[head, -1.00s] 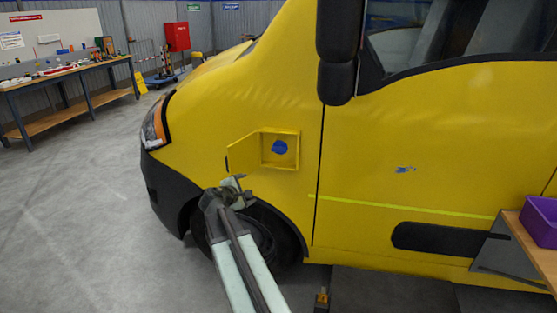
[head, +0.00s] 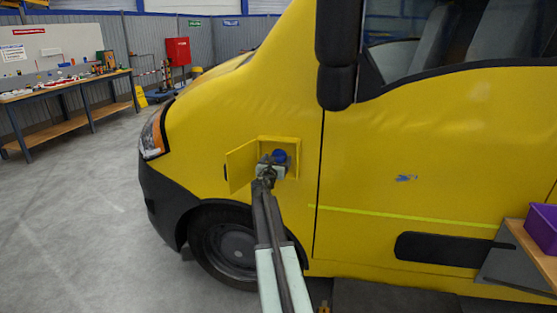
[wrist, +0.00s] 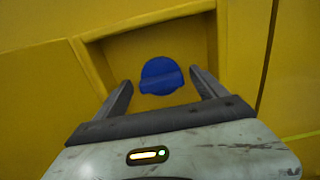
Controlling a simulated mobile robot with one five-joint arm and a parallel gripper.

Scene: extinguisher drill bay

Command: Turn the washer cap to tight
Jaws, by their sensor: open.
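The blue washer cap (head: 279,155) sits in a square recess (head: 294,146) in the side of a yellow van. The recess's small yellow door (head: 240,166) stands open to the left. In the wrist view the cap (wrist: 161,76) shows as a round blue disc with a raised bar across it. My gripper (head: 273,163) is at the mouth of the recess, in front of the cap. In the wrist view my gripper (wrist: 160,92) is open, one finger on each side of the cap with gaps between. The fingers do not appear to touch the cap.
The recess walls lie close around the fingers. A black mirror (head: 337,60) hangs above right. A purple bin (head: 541,228) stands on a wooden surface at the right. A workbench (head: 70,92) is far left, with open floor before it.

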